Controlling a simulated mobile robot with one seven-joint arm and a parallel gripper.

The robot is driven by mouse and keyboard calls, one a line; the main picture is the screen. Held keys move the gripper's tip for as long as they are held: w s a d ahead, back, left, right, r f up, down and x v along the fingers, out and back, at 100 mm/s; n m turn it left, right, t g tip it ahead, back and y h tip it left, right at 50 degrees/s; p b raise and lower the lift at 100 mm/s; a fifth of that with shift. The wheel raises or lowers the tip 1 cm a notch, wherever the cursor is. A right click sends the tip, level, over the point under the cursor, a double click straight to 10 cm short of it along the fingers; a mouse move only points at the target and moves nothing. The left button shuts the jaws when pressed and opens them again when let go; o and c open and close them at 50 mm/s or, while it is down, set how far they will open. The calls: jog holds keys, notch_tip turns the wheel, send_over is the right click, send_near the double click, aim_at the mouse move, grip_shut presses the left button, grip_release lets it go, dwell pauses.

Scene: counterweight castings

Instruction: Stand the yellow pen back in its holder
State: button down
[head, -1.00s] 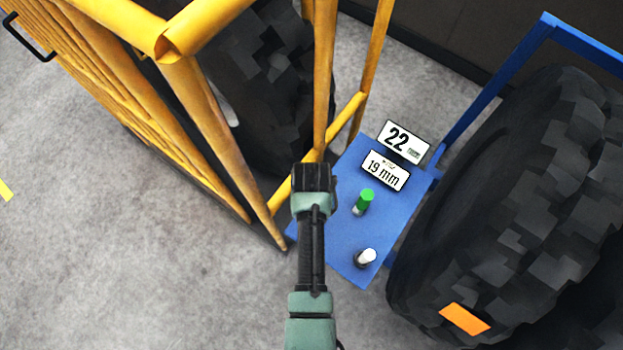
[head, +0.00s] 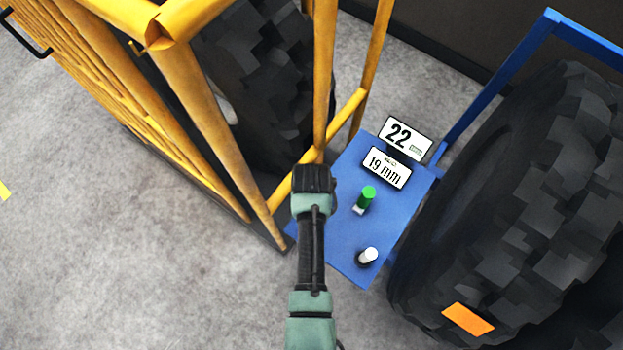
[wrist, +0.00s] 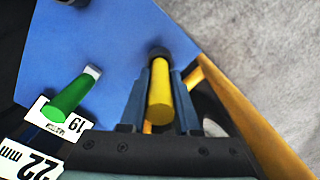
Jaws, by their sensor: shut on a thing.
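The yellow pen (wrist: 158,92) shows in the wrist view between the two blue-grey fingers of my gripper (wrist: 158,88), which is shut on it. The pen's far end meets a dark round collar (wrist: 158,53) on the blue plate (wrist: 110,40). I cannot tell whether that end is inside the collar, above it or in front of it. In the head view my gripper's black body (head: 314,180) is over the left edge of the blue plate (head: 340,225) and hides the fingers and the pen.
Signs reading 22 (head: 405,138) and 19 mm (head: 387,168) are behind. Yellow railing (head: 205,120) is close on the left, a big tyre (head: 520,210) on the right.

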jog(key=shift+f+b, duration=0.7)
jog(key=shift+f, duration=0.3)
jog(key=c, duration=0.6)
grip_release()
jog(key=shift+o, duration=0.2)
jog(key=shift+r, duration=0.15)
notch_tip(320, 180, up, 13)
jog(key=shift+f+b, duration=0.1)
jog(key=shift+b, duration=0.75)
